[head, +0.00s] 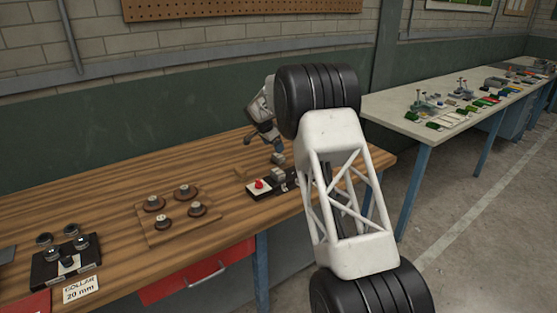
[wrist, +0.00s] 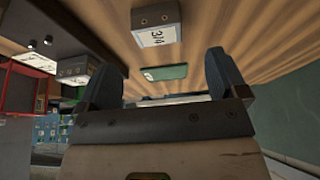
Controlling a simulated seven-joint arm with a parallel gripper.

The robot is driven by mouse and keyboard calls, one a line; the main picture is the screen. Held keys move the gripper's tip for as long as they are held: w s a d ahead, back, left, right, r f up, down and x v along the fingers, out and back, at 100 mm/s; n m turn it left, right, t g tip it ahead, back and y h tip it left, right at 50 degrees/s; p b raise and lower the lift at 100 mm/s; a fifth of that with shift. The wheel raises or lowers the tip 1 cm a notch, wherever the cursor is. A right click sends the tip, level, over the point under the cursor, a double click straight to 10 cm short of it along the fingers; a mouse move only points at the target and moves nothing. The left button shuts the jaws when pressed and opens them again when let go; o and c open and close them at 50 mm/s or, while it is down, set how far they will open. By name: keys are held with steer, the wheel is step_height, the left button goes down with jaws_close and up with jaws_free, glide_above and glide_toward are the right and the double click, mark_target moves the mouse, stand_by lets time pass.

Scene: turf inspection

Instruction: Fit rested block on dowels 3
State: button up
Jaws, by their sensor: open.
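My gripper (head: 264,139) is over the wooden bench in the head view, beyond the white arm link. A second grey block (wrist: 75,72) with two dark holes is at the left by a black fixture. In the head view a grey block (head: 277,159) and another (head: 278,173) show below the gripper. I cannot make out the dowels clearly.
A black base with a red button (head: 259,184) is near the bench front. A wooden board with several round collars (head: 152,203) lies left of it. A black stand (head: 62,268) with collars is at far left. Another bench (head: 395,110) stands right. A green plate (wrist: 165,72) shows between the fingers.

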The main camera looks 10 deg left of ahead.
mark_target(279, 156)
steer(key=shift+x, duration=1.1)
steer(key=shift+x, duration=2.65)
steer(key=shift+s, duration=0.15)
steer(key=c, duration=1.1)
